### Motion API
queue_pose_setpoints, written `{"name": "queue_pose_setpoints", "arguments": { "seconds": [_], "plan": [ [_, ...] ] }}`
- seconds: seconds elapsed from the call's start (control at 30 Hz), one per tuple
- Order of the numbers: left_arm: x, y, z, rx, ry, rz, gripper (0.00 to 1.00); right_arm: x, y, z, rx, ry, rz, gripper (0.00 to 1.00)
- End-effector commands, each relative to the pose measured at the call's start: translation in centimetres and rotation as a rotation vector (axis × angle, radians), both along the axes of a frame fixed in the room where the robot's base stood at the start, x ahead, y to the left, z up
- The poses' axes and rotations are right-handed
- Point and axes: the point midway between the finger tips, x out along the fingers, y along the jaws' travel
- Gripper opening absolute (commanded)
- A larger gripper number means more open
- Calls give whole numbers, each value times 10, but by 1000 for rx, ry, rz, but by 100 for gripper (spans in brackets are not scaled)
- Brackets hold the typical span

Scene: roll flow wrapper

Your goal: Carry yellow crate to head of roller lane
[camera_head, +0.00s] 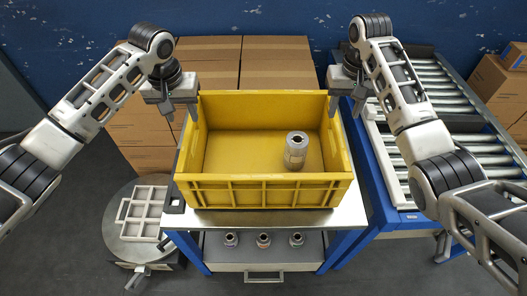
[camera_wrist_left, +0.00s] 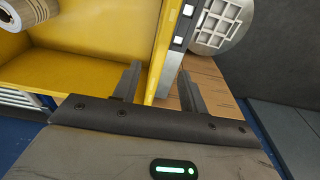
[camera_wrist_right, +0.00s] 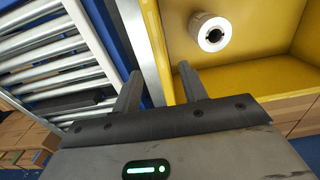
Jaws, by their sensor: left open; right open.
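The yellow crate (camera_head: 262,193) sits upright on a metal-topped table with blue legs. One metallic roll (camera_head: 296,151) stands inside it, right of the middle. My left gripper (camera_head: 180,116) is open at the crate's left wall; in the left wrist view its fingers (camera_wrist_left: 160,88) are on either side of that wall (camera_wrist_left: 160,50). My right gripper (camera_head: 347,110) is open at the right wall; in the right wrist view its fingers (camera_wrist_right: 160,88) are on either side of that wall (camera_wrist_right: 157,45). Contact cannot be told. The roller lane (camera_head: 440,95) stands right of the table.
Cardboard boxes (camera_head: 275,62) are stacked behind the crate, against the blue wall. A round stand (camera_head: 130,245) with a white gridded tray (camera_head: 146,212) is at the left. Several small metal parts (camera_head: 263,240) lie on the lower shelf. A white rail (camera_head: 385,165) edges the lane.

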Motion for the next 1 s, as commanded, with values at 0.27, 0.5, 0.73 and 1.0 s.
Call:
{"name": "queue_pose_setpoints", "arguments": {
  "seconds": [0.27, 0.5, 0.73, 1.0],
  "plan": [
    [6, 0, -57, 2, 4, 1, 43, -1, 0, -58, -1, 5, -1, 43],
    [11, 0, -94, 0, 1, 1, 43, 0, 0, -95, -1, 2, 0, 43],
    [13, 0, -108, 0, -1, 0, 43, 0, 0, -109, -1, 0, 0, 43],
    [13, 0, -109, 0, -1, 0, 43, 0, 0, -110, -1, 0, 0, 43]
  ]
}}
